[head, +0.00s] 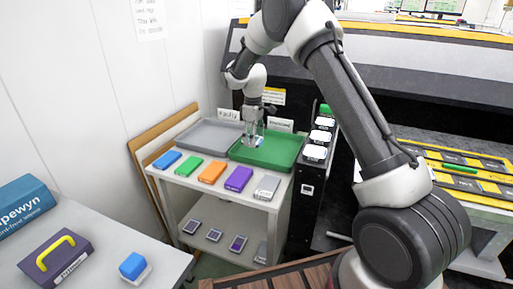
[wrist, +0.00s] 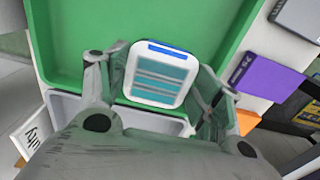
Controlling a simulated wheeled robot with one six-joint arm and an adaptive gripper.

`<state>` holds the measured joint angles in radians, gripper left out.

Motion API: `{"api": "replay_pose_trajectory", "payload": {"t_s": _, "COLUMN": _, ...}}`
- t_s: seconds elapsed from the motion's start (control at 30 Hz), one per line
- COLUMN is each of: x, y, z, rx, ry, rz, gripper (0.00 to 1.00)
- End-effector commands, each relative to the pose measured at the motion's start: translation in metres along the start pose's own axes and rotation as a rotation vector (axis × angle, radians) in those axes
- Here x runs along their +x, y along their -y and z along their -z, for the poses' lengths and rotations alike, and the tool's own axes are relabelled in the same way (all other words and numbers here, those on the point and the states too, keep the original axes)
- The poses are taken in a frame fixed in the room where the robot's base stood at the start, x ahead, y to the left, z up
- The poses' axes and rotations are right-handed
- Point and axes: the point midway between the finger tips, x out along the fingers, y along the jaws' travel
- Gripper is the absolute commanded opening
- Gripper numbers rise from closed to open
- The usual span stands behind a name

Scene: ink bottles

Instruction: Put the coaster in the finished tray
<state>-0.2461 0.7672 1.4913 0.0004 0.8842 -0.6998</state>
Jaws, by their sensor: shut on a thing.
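The coaster (wrist: 157,73) is white with teal stripes and a blue bar. In the wrist view it lies between the two fingers of my gripper (wrist: 160,82), which is shut on it. The green tray (wrist: 75,42) spreads behind and below the coaster. In the head view, my gripper (head: 254,139) points down over the left part of the green tray (head: 283,152), with a sliver of the coaster (head: 259,141) showing at the fingertips. The label behind the green tray seems to read "Finished". I cannot tell the exact gap between coaster and tray floor.
A grey tray (head: 205,136) labelled "Faulty" stands left of the green one. Blue, green, orange, purple and grey boxes line the shelf front. A black stand (head: 319,154) with white-topped items is at right.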

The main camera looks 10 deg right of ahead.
Motion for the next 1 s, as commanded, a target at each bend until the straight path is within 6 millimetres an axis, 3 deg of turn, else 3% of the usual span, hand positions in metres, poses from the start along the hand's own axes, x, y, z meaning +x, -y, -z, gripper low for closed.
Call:
{"api": "replay_pose_trajectory", "payload": {"t_s": 0.37, "x": 0.043, "y": 0.000, "z": 0.000, "rx": 0.002, "ry": -0.001, "rz": -0.001, "gripper": 0.38}}
{"api": "replay_pose_trajectory", "payload": {"t_s": 0.73, "x": 0.048, "y": 0.000, "z": 0.000, "rx": 0.003, "ry": -0.001, "rz": -0.001, "gripper": 0.38}}
{"api": "replay_pose_trajectory", "payload": {"t_s": 0.77, "x": 0.047, "y": 0.000, "z": 0.000, "rx": 0.003, "ry": -0.001, "rz": -0.001, "gripper": 0.71}}
{"api": "replay_pose_trajectory", "payload": {"t_s": 0.8, "x": 0.047, "y": 0.000, "z": 0.000, "rx": 0.003, "ry": -0.001, "rz": -0.001, "gripper": 0.79}}
{"api": "replay_pose_trajectory", "payload": {"t_s": 0.87, "x": 0.047, "y": 0.000, "z": 0.000, "rx": 0.003, "ry": -0.001, "rz": -0.001, "gripper": 0.87}}
{"api": "replay_pose_trajectory", "payload": {"t_s": 1.0, "x": 0.047, "y": 0.000, "z": 0.000, "rx": 0.003, "ry": -0.001, "rz": -0.001, "gripper": 0.87}}
